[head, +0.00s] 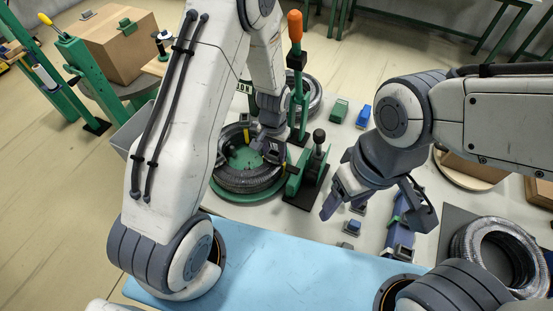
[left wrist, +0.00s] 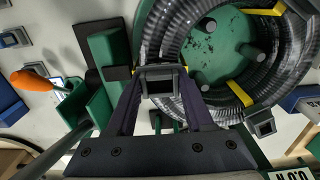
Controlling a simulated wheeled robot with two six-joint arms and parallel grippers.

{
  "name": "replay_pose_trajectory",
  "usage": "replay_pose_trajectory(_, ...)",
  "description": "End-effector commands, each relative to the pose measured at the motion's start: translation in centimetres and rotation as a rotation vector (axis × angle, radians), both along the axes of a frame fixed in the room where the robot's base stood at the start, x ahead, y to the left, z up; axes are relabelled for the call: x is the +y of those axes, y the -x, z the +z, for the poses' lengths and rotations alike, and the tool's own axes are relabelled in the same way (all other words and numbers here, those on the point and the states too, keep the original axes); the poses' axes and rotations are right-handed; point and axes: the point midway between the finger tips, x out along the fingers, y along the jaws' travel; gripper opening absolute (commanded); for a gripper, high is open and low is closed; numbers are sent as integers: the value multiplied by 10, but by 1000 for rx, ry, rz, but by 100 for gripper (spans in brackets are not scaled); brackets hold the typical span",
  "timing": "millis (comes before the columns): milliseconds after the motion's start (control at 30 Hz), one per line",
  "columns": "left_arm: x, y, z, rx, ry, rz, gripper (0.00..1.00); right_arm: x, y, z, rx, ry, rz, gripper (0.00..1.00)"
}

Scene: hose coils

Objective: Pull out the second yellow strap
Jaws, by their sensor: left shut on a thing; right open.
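A dark ribbed hose coil (head: 243,180) lies on a round green turntable (head: 238,198). A yellow strap (head: 246,135) shows on its far side in the head view. In the left wrist view, yellow straps cross the coil at the top (left wrist: 272,11) and lower right (left wrist: 240,94). My left gripper (head: 268,150) is over the coil's right side. In the left wrist view its fingers (left wrist: 160,88) are shut on a grey square buckle (left wrist: 160,79) at the coil's edge, with a little yellow beside it. My right gripper (head: 345,200) is open and empty, right of the green lever stand.
A green lever stand (head: 309,172) and an orange-handled green lever (head: 296,80) stand close right of the turntable. Small grey buckles (head: 352,227) lie on the white table. A silver coil (head: 492,250) lies at right. A blue mat (head: 275,265) lies in front.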

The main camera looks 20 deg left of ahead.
Motion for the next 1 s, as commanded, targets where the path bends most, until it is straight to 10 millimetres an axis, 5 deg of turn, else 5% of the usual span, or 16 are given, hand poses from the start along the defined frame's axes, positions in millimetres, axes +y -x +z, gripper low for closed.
replay_pose_trajectory(67, 0, 0, 0, 0, 0, 0, 0, 0, 0, 0, 0, 0, 0, 66)
replay_pose_trajectory(1000, 0, -1, 9, -4, 1, -1, 0, 0, 0, 7, 0, 0, 0, 66)
